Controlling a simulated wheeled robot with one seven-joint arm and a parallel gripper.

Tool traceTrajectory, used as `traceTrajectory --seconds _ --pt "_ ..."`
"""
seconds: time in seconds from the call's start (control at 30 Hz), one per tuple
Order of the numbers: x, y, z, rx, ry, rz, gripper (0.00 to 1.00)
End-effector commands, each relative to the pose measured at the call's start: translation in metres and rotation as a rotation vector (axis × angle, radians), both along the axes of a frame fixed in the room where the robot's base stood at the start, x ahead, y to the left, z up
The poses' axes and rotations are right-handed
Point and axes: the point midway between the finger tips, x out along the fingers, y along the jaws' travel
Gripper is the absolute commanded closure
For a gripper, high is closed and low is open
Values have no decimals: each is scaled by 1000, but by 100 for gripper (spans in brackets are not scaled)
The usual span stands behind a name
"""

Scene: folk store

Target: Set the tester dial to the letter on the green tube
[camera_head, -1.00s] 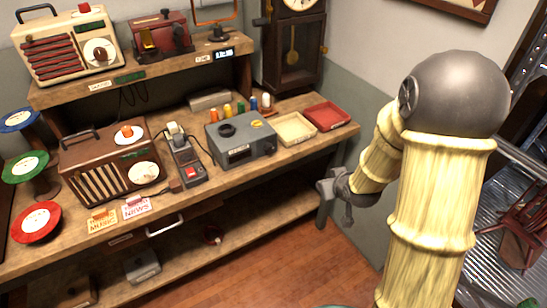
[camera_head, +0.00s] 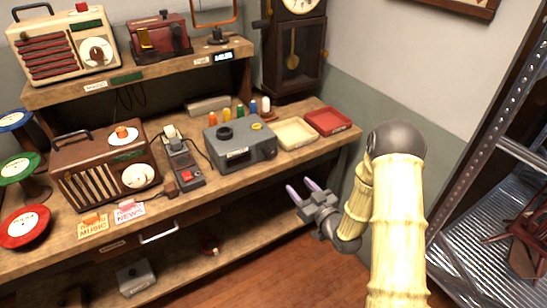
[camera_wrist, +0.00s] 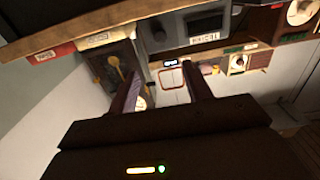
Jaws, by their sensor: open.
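The tester (camera_head: 240,153), a grey box, stands on the workbench, with a dark round knob (camera_head: 225,133) and a yellow spot on its top. Its front label is too small to read. The green tube (camera_head: 240,111) stands behind the tester in a row of coloured tubes; no letter can be made out on it. My gripper (camera_head: 300,188) is open and empty, in front of the bench edge, to the right of and lower than the tester. In the wrist view its two fingers (camera_wrist: 166,90) are apart, and a grey box, seemingly the tester (camera_wrist: 195,25), shows beyond them.
Cream (camera_head: 296,134) and red (camera_head: 328,121) trays sit right of the tester. A corded device (camera_head: 184,162), a brown radio (camera_head: 104,168) and MUSIC and NEWS cards lie to the left. A metal shelf (camera_head: 480,200) stands at right; floor before the bench is clear.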

Motion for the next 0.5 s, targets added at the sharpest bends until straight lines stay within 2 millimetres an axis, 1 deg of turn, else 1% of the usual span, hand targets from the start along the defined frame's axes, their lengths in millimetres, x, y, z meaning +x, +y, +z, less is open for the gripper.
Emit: traceTrajectory --seconds 0.17,0.27,0.37,0.5 --pt "3 2 0 -1 0 0 50" --pt "9 6 1 -1 0 2 50" --pt "20 14 1 -1 0 1 50" --pt "40 27 2 -2 -2 1 50"
